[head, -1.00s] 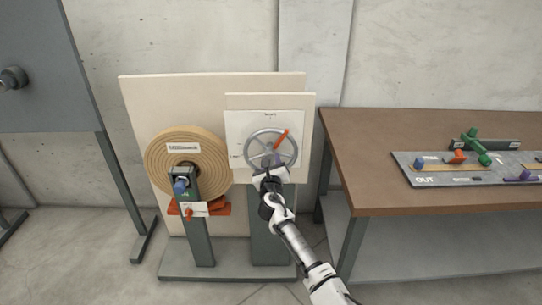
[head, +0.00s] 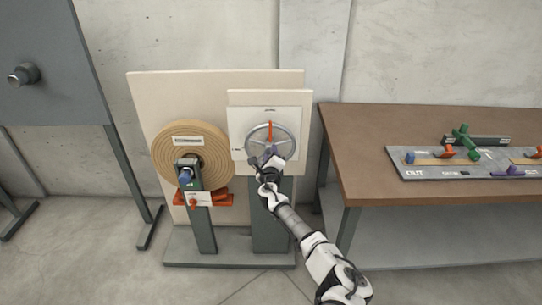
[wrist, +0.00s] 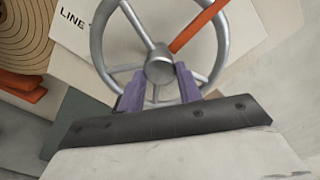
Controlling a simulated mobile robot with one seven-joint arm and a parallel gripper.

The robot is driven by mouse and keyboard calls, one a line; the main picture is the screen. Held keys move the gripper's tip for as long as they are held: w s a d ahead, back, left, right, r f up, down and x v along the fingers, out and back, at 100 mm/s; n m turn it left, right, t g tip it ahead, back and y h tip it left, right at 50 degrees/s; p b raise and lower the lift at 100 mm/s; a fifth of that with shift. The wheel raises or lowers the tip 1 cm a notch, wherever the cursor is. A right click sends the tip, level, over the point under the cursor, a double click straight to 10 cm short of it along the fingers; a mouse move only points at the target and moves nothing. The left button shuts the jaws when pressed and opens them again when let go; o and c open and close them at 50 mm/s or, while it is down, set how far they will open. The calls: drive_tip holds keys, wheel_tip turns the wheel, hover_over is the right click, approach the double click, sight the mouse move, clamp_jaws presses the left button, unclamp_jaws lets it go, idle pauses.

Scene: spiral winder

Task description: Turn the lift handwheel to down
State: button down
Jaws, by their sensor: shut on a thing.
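The lift handwheel (head: 293,143) is a grey spoked wheel on a pale plate (head: 238,117). Its orange bar (head: 269,132) points straight up toward a small label at the plate's top, too small to read. In the wrist view the wheel (wrist: 97,45) fills the upper middle, with its hub (wrist: 160,67) between my purple fingertips. My gripper (wrist: 159,82) is shut on the handwheel around its hub or lower spoke; which one I cannot tell. In the head view my gripper (head: 267,158) covers the wheel's lower part. A label starting "LINE" (wrist: 75,18) shows at left.
A tan roll (head: 218,160) with a blue knob (head: 186,175) and an orange-red part (head: 220,199) stands left of the wheel. A brown table (head: 375,165) with a control panel (head: 405,175) stands to the right. A grey panel (head: 60,80) is at far left.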

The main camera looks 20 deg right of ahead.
idle(0.3)
drive_tip(key=c, duration=1)
unclamp_jaws()
drive_tip(key=shift+o, duration=0.2)
drive_tip(key=shift+s, duration=0.1)
drive_tip(key=v, duration=1.3)
drive_tip(key=shift+s, duration=0.3)
drive_tip(key=shift+a+r, duration=0.1)
